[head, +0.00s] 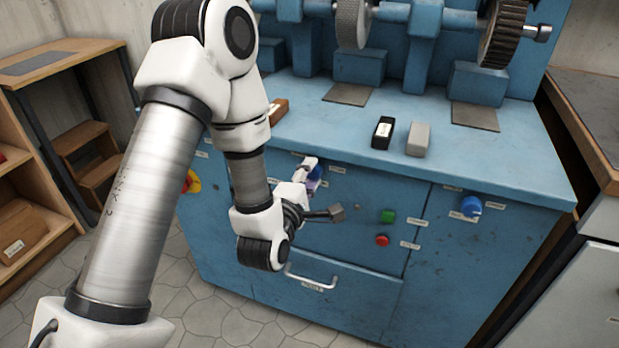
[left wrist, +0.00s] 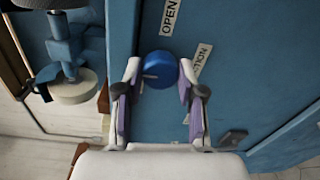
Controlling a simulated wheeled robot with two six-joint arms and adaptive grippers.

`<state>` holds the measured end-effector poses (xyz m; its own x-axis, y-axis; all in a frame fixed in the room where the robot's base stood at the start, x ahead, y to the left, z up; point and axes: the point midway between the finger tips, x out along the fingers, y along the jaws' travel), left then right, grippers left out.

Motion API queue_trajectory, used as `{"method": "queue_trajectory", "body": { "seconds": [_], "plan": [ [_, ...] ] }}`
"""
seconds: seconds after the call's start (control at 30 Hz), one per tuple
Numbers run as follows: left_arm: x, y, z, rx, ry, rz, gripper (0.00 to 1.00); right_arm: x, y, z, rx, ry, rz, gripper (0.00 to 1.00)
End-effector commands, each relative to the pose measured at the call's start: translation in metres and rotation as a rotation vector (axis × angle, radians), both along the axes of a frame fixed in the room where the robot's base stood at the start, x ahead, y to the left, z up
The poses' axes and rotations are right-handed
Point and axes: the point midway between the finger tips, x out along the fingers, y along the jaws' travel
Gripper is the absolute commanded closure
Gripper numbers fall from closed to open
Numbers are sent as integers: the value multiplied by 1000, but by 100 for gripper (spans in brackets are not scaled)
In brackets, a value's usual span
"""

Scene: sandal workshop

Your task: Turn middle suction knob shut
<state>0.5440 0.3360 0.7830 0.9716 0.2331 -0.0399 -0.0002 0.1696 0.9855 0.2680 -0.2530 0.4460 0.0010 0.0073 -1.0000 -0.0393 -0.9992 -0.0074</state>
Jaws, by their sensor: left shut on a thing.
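A round blue knob (left wrist: 158,69) sits on the front panel of the blue machine, beside an OPEN label (left wrist: 171,16) and a partly covered label ending in "TION". My left gripper (left wrist: 159,76) has its two fingers on either side of this knob and is shut on it. In the head view my left gripper (head: 311,175) is against the machine front, and only a little of the blue knob (head: 316,173) shows behind its fingers. A second blue knob (head: 471,207) is further right on the front, free of any gripper. My right gripper is in neither view.
Wooden shelves (head: 30,225) stand left.

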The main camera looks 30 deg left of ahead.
Motion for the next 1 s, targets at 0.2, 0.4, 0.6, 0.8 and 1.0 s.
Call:
{"method": "queue_trajectory", "body": {
  "seconds": [0.2, 0.4, 0.6, 0.8, 1.0],
  "plan": [
    [1, 0, 2, -8, -9, 1, 96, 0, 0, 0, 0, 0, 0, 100],
    [1, 0, 3, -7, -10, 1, 96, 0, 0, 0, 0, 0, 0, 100],
    [1, 0, 2, -8, -7, 0, 36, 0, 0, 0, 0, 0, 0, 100],
    [0, 0, 1, -7, -5, 0, 36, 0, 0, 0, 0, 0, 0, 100],
    [0, 0, 1, -2, -1, 0, 36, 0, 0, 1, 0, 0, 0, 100]
  ]
}}
